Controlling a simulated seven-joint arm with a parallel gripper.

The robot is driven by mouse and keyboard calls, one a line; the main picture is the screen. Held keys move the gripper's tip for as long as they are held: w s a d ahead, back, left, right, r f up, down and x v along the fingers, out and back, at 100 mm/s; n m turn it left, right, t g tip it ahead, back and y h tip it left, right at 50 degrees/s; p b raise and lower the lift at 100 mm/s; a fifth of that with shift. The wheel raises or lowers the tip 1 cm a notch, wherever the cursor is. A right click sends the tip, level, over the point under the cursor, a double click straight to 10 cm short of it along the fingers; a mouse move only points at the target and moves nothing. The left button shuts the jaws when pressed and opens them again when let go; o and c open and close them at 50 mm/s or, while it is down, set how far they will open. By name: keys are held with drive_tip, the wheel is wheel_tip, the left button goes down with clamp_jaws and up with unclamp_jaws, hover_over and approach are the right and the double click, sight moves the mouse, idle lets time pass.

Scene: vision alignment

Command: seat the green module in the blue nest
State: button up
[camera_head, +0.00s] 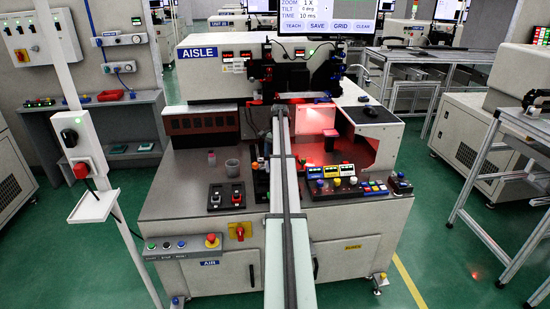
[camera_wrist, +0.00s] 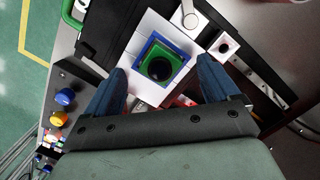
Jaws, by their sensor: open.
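In the wrist view the green module (camera_wrist: 159,68) is a small square block with a dark round top. It lies inside the outline of the square blue nest (camera_wrist: 143,48), whose rim shows around it. I cannot tell from above how deep it sits. My gripper (camera_wrist: 162,80) is open, with one dark blue finger on each side of the module and a visible gap to both. In the head view my arm covers the middle of the bench, and the module and nest cannot be made out there.
A white plate (camera_wrist: 140,27) lies around the nest. A white round button (camera_wrist: 190,20) stands close above it, with a red-centred block (camera_wrist: 224,46) to the right. Yellow and blue knobs (camera_wrist: 64,98) line the left.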

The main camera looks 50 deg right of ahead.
wheel_tip(320, 180, up, 12)
drive_tip(key=d, duration=0.2)
drive_tip(key=shift+r, duration=0.25)
idle(0.4)
